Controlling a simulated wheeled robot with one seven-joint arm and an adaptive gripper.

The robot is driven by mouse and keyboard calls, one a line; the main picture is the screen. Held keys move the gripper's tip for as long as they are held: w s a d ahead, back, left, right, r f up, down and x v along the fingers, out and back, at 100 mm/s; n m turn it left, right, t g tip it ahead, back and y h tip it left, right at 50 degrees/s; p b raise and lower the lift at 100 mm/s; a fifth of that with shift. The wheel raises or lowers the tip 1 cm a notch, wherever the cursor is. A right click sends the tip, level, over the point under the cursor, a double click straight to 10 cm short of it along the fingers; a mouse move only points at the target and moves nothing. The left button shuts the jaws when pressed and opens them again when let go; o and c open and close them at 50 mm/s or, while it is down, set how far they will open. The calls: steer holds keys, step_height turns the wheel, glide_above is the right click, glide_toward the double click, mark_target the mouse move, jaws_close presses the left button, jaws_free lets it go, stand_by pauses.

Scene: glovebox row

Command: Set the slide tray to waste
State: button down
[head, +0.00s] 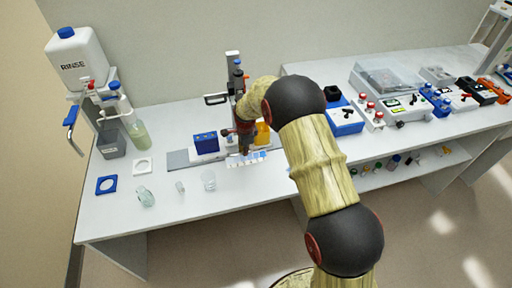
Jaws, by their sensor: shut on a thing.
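The slide tray (207,152) appears as a low pale piece on a grey base plate (178,161), with a blue box (205,141) on it. A yellow container (262,134) shows at its right, partly behind my arm. My gripper (245,150) points down at the tray's front, below the upright stand (234,72). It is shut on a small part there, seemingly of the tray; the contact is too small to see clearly. A strip with blue and white marks (255,158) lies just in front. Its wording cannot be read.
A RINSE jug (76,61) stands at the left above a grey bin (111,143) and a flask (136,130). Devices (346,118) crowd the right bench. Bench front centre is clear.

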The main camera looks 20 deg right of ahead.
steer(key=a, duration=0.9)
steer(key=c, duration=2.2)
jaws_free()
steer(key=shift+a, duration=0.2)
steer(key=shift+o, duration=1.4)
steer(key=shift+d, duration=0.1)
steer(key=shift+r, duration=0.1)
step_height(320, 180, up, 12)
steer(key=s, duration=0.2)
steer(key=shift+f, duration=0.25)
steer(key=shift+s, duration=0.1)
